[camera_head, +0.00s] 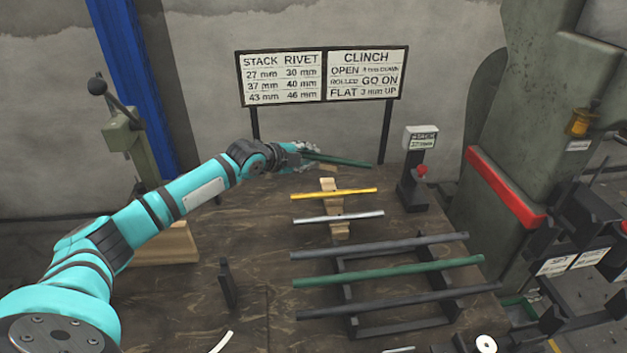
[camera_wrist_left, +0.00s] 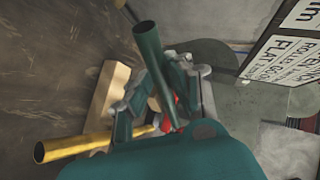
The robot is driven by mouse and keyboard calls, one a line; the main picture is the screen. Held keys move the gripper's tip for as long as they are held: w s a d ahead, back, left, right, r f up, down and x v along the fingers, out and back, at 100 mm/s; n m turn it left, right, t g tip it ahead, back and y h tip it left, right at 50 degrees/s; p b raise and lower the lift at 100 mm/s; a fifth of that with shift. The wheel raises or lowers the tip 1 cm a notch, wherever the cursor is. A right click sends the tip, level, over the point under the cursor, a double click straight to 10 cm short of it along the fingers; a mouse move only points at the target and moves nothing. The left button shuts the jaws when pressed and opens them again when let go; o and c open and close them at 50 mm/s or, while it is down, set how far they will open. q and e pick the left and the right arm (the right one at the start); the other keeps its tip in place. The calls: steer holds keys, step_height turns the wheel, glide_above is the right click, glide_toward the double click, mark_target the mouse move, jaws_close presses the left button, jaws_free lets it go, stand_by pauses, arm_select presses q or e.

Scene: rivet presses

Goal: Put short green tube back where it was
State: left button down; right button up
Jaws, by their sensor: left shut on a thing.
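The short green tube (camera_head: 342,161) is held in my left gripper (camera_head: 310,158), above the back of the wooden table. In the left wrist view the green tube (camera_wrist_left: 153,62) runs between the fingers of the left gripper (camera_wrist_left: 160,92), its open end toward the camera's far side. Below it in the head view is a notched wooden rack (camera_head: 328,185), also seen in the left wrist view (camera_wrist_left: 106,92). A yellow tube (camera_head: 335,194) and a silver tube (camera_head: 338,217) lie across this rack. The rack's back end is partly hidden by the gripper and tube. My right gripper is out of view.
A black rack (camera_head: 349,322) in front carries long grey tubes and a long green tube (camera_head: 390,273). A small display stand (camera_head: 414,188) with a red knob is at right, near the large press (camera_head: 540,130). A sign (camera_head: 322,75) stands behind.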

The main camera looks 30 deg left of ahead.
arm_select(q)
steer(key=shift+f, duration=3.2)
steer(key=c, duration=1.2)
jaws_free()
steer(key=shift+s+r, duration=0.1)
steer(key=shift+r, duration=0.1)
steer(key=shift+v, duration=5.85)
steer(key=shift+d+f, duration=0.1)
